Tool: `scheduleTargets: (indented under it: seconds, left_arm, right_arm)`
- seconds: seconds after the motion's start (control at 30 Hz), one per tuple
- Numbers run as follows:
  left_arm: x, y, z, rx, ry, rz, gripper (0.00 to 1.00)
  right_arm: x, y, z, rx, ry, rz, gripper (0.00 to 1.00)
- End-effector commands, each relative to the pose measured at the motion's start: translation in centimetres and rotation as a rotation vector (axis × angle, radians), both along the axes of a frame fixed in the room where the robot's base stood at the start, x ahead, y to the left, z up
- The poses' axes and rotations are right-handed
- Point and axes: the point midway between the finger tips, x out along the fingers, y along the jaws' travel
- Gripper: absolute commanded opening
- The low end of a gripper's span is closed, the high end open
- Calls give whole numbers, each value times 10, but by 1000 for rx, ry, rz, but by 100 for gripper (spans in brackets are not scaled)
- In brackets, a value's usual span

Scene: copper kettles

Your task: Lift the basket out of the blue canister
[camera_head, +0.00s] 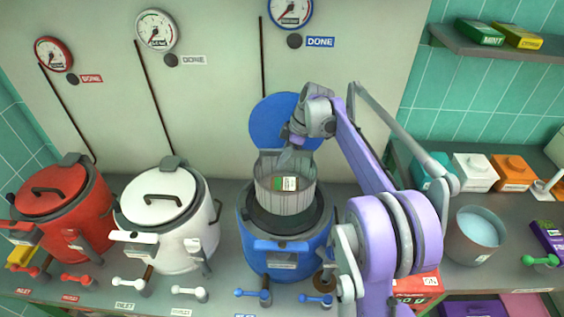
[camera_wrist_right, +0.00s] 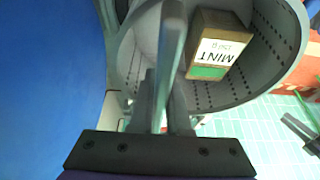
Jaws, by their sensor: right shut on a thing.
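The grey perforated basket (camera_head: 283,203) is upright over the blue canister (camera_head: 275,264), with most of its wall showing above the dark mouth. I cannot tell whether its bottom is clear of the rim. A mint box (camera_head: 290,184) sits inside it; the right wrist view shows the box (camera_wrist_right: 219,46) and the basket's holed wall (camera_wrist_right: 268,82). My right gripper (camera_head: 286,155) is shut on the back of the basket, at its rim or handle; its fingers (camera_wrist_right: 165,85) show in the right wrist view. The canister's blue lid (camera_head: 272,120) stands open behind. My left gripper is out of view.
A white canister (camera_head: 165,225) and a red canister (camera_head: 62,215), both lidded, stand to the left. A grey pot of pale blue liquid (camera_head: 476,235) stands on the right. Taps line the front counter edge. Gauges hang on the wall behind.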

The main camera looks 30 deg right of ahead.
Motion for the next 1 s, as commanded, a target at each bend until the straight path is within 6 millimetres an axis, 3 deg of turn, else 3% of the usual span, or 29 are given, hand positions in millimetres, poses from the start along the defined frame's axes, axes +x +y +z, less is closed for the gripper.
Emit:
scheduleTargets:
  seconds: [1.0]
  left_arm:
    - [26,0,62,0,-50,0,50]
  right_arm:
    - [1,0,82,1,-3,-1,0]
